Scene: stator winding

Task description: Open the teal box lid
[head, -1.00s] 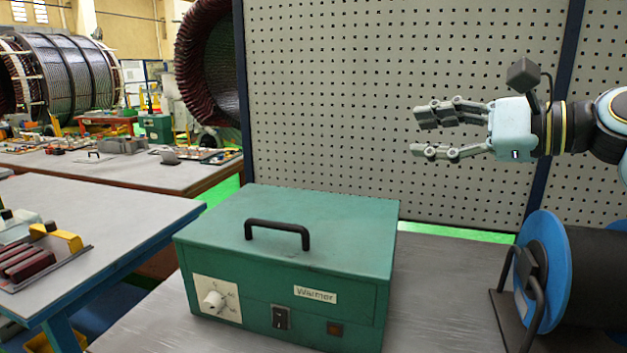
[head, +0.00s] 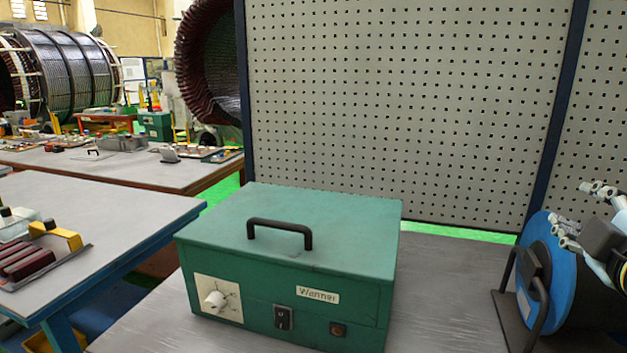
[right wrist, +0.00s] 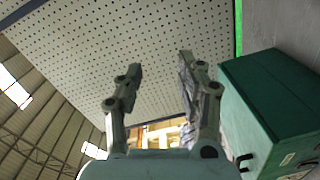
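The teal box (head: 285,290), labelled "Warmer", stands on the grey bench with its lid (head: 330,235) shut. A black handle (head: 280,230) is fixed on top of the lid. The box also shows at the right of the right wrist view (right wrist: 270,105), seen turned on its side. My right gripper (head: 585,215) is at the right edge of the head view, in front of the blue spool and well apart from the box. In the right wrist view its two fingers (right wrist: 162,80) are spread with nothing between them. My left gripper is in neither view.
A blue-flanged spool (head: 545,275) on a dark stand is at the right of the bench. A perforated panel (head: 400,110) rises behind. Bare bench (head: 440,285) lies between box and spool. Another table (head: 110,215) with a tray of parts stands at left.

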